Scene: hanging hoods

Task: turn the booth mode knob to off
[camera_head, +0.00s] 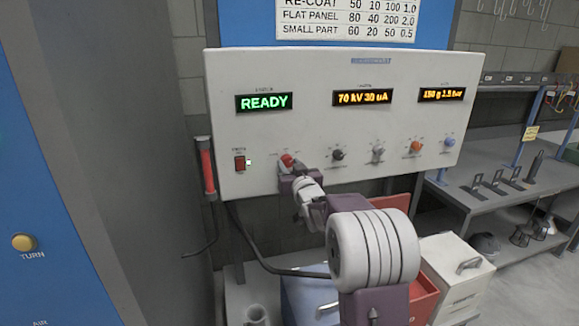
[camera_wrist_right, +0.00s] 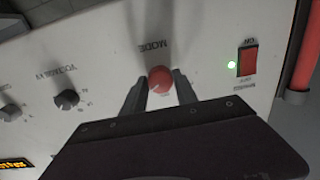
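The booth mode knob is red and sits on the white control panel (camera_head: 300,120). In the head view the knob (camera_head: 287,159) shows just above my right gripper (camera_head: 287,168). In the right wrist view the knob (camera_wrist_right: 160,78), under the label MODE, lies between the two dark fingers of my right gripper (camera_wrist_right: 158,90). The fingers stand to either side of it with a visible gap, so the gripper looks open around it. Contact at the fingertips cannot be told. The knob's pointer setting is too small to read. My left gripper is not in view.
The panel also has a red rocker switch (camera_head: 240,163) with a green light, a black knob (camera_head: 338,155), and grey, orange and blue knobs to the right. The left display (camera_head: 264,102) reads READY. A red-handled tool (camera_head: 208,170) hangs at the panel's left edge.

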